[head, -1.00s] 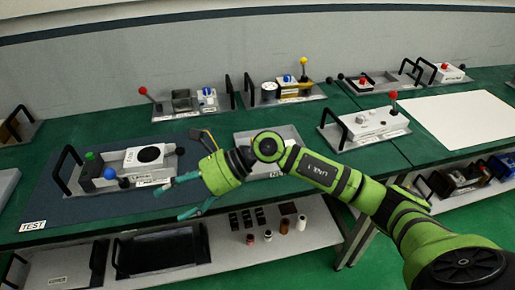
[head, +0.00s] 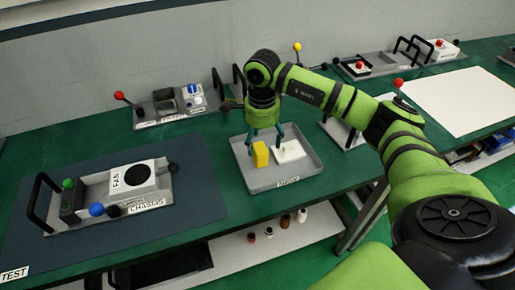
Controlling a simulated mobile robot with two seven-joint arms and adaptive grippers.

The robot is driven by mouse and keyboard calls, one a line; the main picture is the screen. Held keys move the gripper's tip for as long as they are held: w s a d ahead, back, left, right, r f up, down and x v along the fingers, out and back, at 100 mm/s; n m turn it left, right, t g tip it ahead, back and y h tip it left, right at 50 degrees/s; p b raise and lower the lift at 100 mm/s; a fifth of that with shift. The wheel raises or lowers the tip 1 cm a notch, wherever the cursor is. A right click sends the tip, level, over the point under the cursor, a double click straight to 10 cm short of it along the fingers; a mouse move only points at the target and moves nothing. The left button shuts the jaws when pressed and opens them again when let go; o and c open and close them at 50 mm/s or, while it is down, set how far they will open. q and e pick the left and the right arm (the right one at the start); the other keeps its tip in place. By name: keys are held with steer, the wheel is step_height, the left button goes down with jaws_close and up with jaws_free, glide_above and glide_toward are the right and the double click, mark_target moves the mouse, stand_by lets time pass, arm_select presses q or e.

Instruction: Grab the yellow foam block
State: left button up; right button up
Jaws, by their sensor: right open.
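The yellow foam block (head: 261,154) stands upright in a shallow grey tray (head: 264,184) on the green table, left of a flat white piece (head: 289,151) in the same tray. My right gripper (head: 264,135) points down over the tray, its teal fingers spread open on either side above the block. The fingertips appear close to the block's top, but I cannot tell whether they touch it. My left gripper is not in view.
A chassis with a fan unit (head: 137,180) and a black handle stands on the dark mat (head: 200,205) at left. A module with a red-knobbed lever (head: 165,108) is behind it. A white sheet (head: 458,100) lies at right.

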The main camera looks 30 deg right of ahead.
mark_target(260, 148)
steer(key=shift+s+a+f+p, duration=0.15)
steer(key=shift+a+f+p, duration=0.05)
steer(key=shift+f+p, duration=0.85)
steer(key=shift+f, duration=0.8)
steer(key=shift+w+f, duration=0.25)
steer(key=shift+f, duration=0.3)
steer(key=c, duration=0.8)
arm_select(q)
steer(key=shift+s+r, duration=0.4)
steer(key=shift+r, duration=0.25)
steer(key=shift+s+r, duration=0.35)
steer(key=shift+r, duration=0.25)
arm_select(e)
steer(key=shift+c, duration=0.7)
